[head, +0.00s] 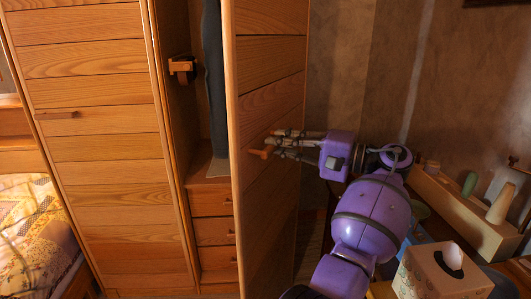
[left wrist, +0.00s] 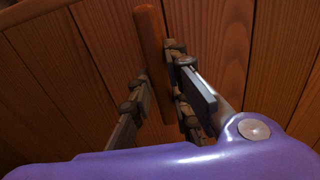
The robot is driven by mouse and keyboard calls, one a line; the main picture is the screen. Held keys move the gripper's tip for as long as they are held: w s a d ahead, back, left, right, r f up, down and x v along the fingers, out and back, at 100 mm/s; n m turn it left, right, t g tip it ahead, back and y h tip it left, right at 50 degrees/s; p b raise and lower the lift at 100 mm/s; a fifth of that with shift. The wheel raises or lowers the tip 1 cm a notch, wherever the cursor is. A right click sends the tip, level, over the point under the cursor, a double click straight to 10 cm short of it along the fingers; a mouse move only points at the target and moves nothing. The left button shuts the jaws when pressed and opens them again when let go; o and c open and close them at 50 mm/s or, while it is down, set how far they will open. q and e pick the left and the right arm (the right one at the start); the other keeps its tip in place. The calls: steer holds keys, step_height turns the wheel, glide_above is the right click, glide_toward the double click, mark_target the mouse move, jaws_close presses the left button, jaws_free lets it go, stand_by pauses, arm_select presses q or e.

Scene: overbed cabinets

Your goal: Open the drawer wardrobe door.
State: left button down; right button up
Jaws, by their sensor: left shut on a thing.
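The drawer wardrobe door (head: 268,80) is a wood-plank panel standing swung out from the cabinet, seen at a steep angle. My left gripper (head: 278,146) is at its outer face, with its fingers around the wooden door handle (head: 261,153). In the left wrist view the brown bar handle (left wrist: 150,50) stands between the fingers of the left gripper (left wrist: 160,90), which is shut on it. Behind the door, the wardrobe's inside shows several wooden drawers (head: 213,232) and a dark hanging garment (head: 215,90). My right gripper is not in view.
A second plank door (head: 95,160) at the left is shut. A bed with a patterned cover (head: 35,235) is at the far left. A tissue box (head: 445,272) and a wooden tray (head: 465,215) with small items stand at the right, close to my arm.

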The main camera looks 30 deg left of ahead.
arm_select(q)
steer(key=d+g+b, duration=0.1)
steer(key=d, duration=0.1)
steer(key=w+d+n+g+b, duration=0.1)
steer(key=d, duration=0.1)
steer(key=shift+b, duration=0.3)
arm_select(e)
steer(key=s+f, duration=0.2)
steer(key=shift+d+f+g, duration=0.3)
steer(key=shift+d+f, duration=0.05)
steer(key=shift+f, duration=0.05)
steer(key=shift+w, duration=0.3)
